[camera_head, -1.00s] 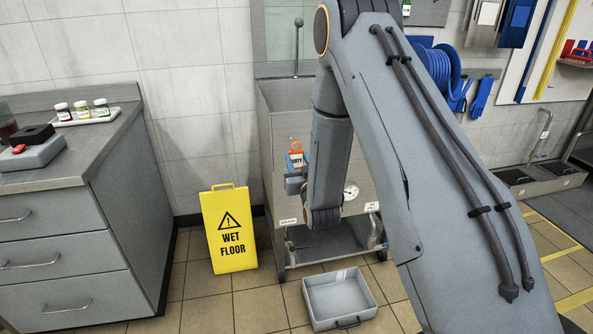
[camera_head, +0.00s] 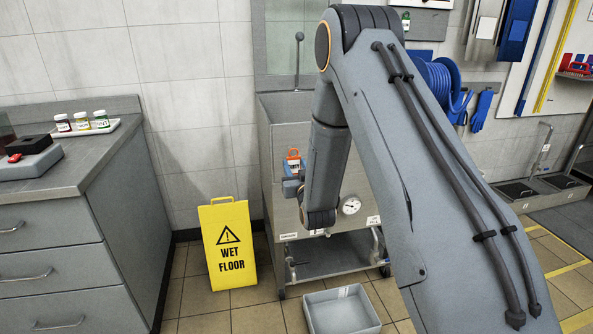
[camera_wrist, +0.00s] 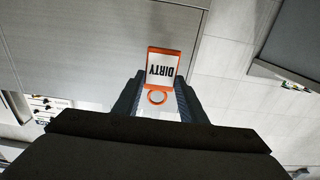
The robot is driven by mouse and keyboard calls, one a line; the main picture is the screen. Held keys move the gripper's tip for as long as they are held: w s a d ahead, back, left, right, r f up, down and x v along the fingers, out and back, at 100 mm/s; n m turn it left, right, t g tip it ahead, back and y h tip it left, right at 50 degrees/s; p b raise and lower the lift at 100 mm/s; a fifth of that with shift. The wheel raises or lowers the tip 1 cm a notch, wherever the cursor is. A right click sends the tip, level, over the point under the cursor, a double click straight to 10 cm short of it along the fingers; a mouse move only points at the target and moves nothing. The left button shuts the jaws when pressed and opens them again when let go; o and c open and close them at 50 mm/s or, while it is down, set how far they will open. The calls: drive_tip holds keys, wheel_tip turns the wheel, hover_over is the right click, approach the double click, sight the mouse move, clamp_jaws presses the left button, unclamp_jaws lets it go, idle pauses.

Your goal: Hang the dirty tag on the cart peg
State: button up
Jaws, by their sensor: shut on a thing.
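The dirty tag (camera_head: 293,156) is an orange-framed tag with a white face. It also shows in the wrist view (camera_wrist: 163,68), where "DIRTY" reads upside down and its orange ring lies between the fingers. My gripper (camera_wrist: 157,88) is shut on the tag near the ring end. In the head view my gripper (camera_head: 291,169) is in front of the grey steel tank of the wheeled cart (camera_head: 333,258), left of my forearm. My arm hides much of the tank and cart. I cannot make out the cart peg.
A yellow wet floor sign (camera_head: 229,246) stands left of the cart. A grey bin (camera_head: 341,312) lies on the floor in front. A drawer counter (camera_head: 82,225) with a tray of jars (camera_head: 84,127) is at left. A blue hose reel (camera_head: 441,82) hangs behind my arm.

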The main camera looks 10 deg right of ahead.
sight(294, 166)
drive_tip(key=shift+w+f+b, duration=0.2)
drive_tip(key=shift+w+b, duration=0.65)
drive_tip(key=shift+w, duration=1.05)
drive_tip(key=shift+w+f+b, duration=0.45)
drive_tip(key=shift+w+b, duration=0.1)
drive_tip(key=shift+w, duration=0.05)
drive_tip(key=o, duration=1.2)
